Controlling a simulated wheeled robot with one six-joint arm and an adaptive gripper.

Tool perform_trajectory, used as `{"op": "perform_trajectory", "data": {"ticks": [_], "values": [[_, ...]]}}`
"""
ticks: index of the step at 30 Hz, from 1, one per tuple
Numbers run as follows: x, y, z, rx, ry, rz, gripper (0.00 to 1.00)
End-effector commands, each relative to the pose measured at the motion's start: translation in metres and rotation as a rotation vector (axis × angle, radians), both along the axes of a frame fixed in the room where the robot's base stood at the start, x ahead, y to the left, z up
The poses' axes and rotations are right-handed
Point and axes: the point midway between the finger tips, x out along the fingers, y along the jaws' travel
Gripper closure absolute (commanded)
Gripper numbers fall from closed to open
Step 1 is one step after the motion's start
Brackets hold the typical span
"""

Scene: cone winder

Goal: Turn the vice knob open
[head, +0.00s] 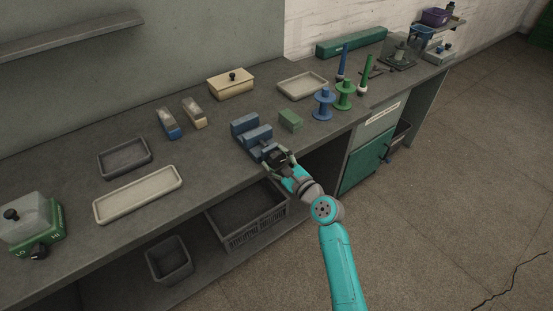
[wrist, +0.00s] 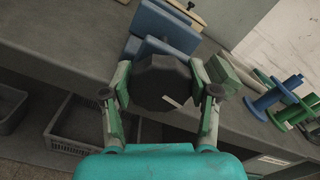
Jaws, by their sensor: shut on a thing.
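The blue vice (head: 253,131) sits at the front edge of the bench, its two jaw blocks apart with a gap between them. It also shows in the wrist view (wrist: 165,30). The dark, many-sided vice knob (wrist: 160,84) faces me on the vice's front side, with a small pale mark near its lower right. My gripper (wrist: 162,88) is shut on the knob, one finger on each side. In the head view my gripper (head: 279,158) hides most of the knob.
A green block (head: 290,120) lies just right of the vice. Blue (head: 324,105) and green (head: 344,95) spools stand farther right. A cream tray (head: 138,194) and a dark tray (head: 124,158) lie to the left. A crate (head: 246,216) stands on the shelf below.

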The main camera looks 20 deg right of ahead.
Motion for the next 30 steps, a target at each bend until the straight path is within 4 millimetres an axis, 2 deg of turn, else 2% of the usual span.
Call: {"op": "perform_trajectory", "data": {"ticks": [7, 8, 10, 11, 23, 26, 30], "values": [[0.0, 0.0, 0.0, 0.001, 0.001, 0.001, 0.75], [0.0, 0.0, 0.0, 0.001, 0.001, 0.001, 0.35], [0.0, 0.0, 0.0, 0.001, 0.001, 0.001, 0.18], [0.0, 0.0, 0.0, 0.001, 0.001, 0.001, 0.14], [-0.005, -0.002, 0.0, 0.002, 0.001, -0.001, 0.14], [-0.015, -0.006, -0.001, 0.002, 0.002, -0.002, 0.14], [-0.04, -0.014, -0.001, 0.001, 0.002, -0.003, 0.14]]}}
